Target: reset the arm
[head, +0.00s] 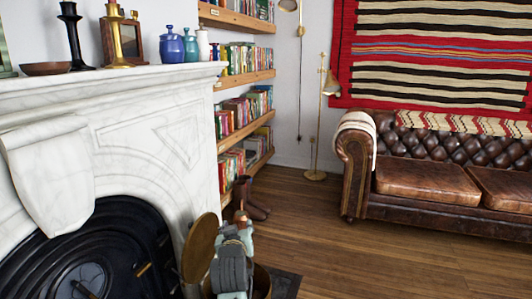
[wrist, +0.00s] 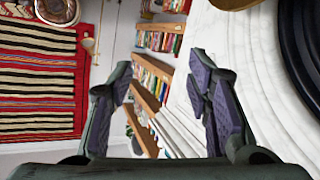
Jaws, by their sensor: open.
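My gripper (wrist: 160,78) is open in the wrist view, with its two dark fingers and purple-grey pads spread apart. Nothing is between the pads; the bookshelves and white marble show behind the gap. In the head view, part of my arm (head: 234,262) shows low in the middle, in front of the fireplace's right side. I cannot make out the fingertips there.
The white marble fireplace (head: 120,150) fills the left, with vases and candlesticks on its mantel. A round brass disc (head: 199,247) and a bucket (head: 263,284) are close to my arm. A leather sofa (head: 430,185) stands right; the wooden floor (head: 320,225) between is clear.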

